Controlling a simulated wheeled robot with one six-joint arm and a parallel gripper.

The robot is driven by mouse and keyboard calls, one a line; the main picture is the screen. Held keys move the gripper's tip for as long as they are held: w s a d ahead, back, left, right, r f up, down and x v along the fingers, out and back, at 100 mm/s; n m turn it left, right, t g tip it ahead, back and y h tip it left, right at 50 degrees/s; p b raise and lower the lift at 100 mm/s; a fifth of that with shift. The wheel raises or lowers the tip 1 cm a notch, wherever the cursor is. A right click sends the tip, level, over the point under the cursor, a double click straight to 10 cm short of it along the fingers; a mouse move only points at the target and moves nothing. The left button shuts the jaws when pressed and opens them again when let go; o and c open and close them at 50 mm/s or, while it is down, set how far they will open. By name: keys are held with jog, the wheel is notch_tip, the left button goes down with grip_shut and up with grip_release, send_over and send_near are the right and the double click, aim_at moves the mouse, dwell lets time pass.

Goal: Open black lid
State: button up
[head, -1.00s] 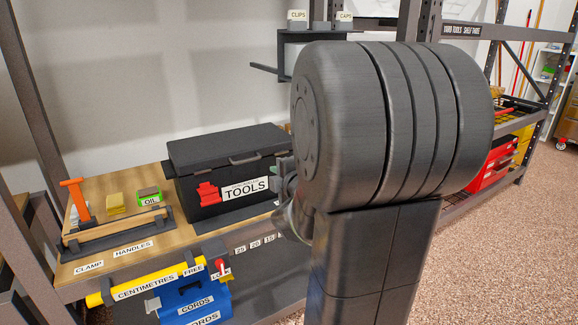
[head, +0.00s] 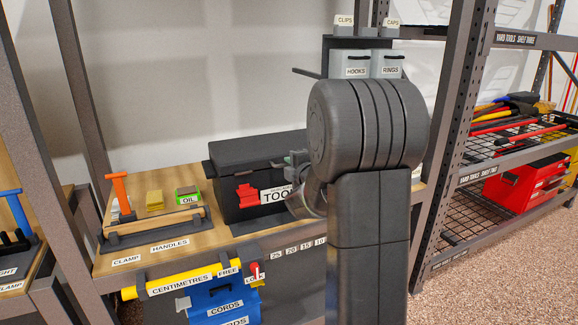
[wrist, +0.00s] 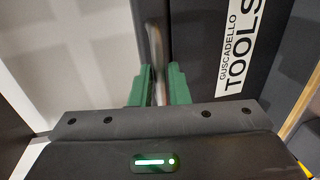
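The black toolbox (head: 232,205) stands on the wooden shelf with its black lid (head: 262,147) down. A red latch (head: 247,196) and a TOOLS label are on its front, and the label also shows in the wrist view (wrist: 240,45). My gripper (head: 292,166) is at the right part of the toolbox front, and my arm hides that end. In the wrist view, the green fingers of my gripper (wrist: 159,85) stand on either side of a blurred metallic bar (wrist: 156,45), which looks like the lid handle. Whether they press on it is unclear.
A yellow level (head: 180,279) and a blue CORDS case (head: 212,306) are below. A shelf post (head: 450,130) rises at right.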

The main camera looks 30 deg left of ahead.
jog(key=shift+w+a+f, duration=0.1)
jog(key=shift+w+a, duration=0.4)
grip_shut()
